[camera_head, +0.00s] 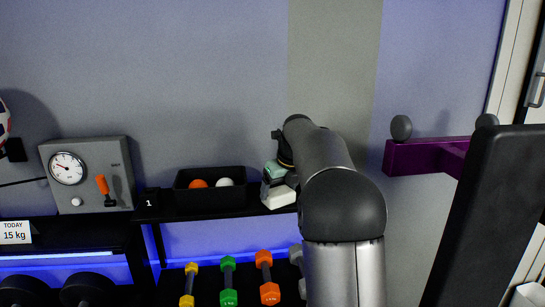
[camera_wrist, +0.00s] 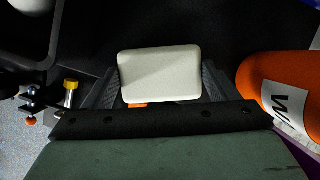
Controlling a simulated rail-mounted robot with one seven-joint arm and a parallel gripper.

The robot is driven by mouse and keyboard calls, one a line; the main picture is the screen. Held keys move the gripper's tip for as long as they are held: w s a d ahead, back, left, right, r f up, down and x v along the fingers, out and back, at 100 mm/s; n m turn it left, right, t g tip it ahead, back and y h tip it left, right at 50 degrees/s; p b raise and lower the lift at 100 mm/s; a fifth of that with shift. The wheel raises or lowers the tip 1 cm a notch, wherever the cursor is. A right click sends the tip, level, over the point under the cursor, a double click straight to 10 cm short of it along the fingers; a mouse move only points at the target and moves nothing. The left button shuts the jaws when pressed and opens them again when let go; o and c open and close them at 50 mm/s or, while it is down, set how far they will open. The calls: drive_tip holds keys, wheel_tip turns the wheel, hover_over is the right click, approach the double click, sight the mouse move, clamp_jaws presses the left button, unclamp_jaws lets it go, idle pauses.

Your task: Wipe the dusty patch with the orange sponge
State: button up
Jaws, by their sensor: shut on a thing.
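My gripper (camera_wrist: 161,86) is shut on a pale, rounded block (camera_wrist: 160,75), which sits between the two grey fingers in the wrist view. A small orange strip (camera_wrist: 138,105) shows at the block's lower edge; I cannot tell whether it belongs to the block. No plainly orange sponge shows. In the head view my gripper (camera_head: 277,185) is low over the right part of the black shelf, partly hidden by my arm, with a white shape (camera_head: 281,198) at its end. I cannot tell whether the block touches the shelf. No dusty patch can be made out.
A black tray (camera_head: 211,206) with an orange ball (camera_head: 197,184) and a white ball (camera_head: 225,182) stands left of my gripper. An orange cylinder with a label (camera_wrist: 282,85) is close on the right in the wrist view. Dumbbells (camera_head: 228,280) lie below; a gauge box (camera_head: 90,175) stands left.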

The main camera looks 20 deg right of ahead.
drive_tip(key=shift+s+a, duration=0.1)
drive_tip(key=shift+s, duration=0.25)
drive_tip(key=shift+w+r+p, duration=0.15)
drive_tip(key=shift+p, duration=0.7)
drive_tip(key=w+p, duration=0.2)
drive_tip(key=p, duration=0.1)
drive_tip(key=w+d+p, duration=0.1)
drive_tip(key=w+p, duration=0.1)
drive_tip(key=p, duration=0.1)
drive_tip(key=w+d+p, duration=0.1)
drive_tip(key=w+p, duration=0.2)
drive_tip(key=shift+w, duration=0.1)
drive_tip(key=shift+w+d+p, duration=0.2)
drive_tip(key=shift+w, duration=0.4)
drive_tip(key=shift+w+d+p, duration=0.15)
drive_tip(key=shift+w, duration=0.4)
drive_tip(key=shift+w+r, duration=0.1)
drive_tip(key=shift+r, duration=3.8)
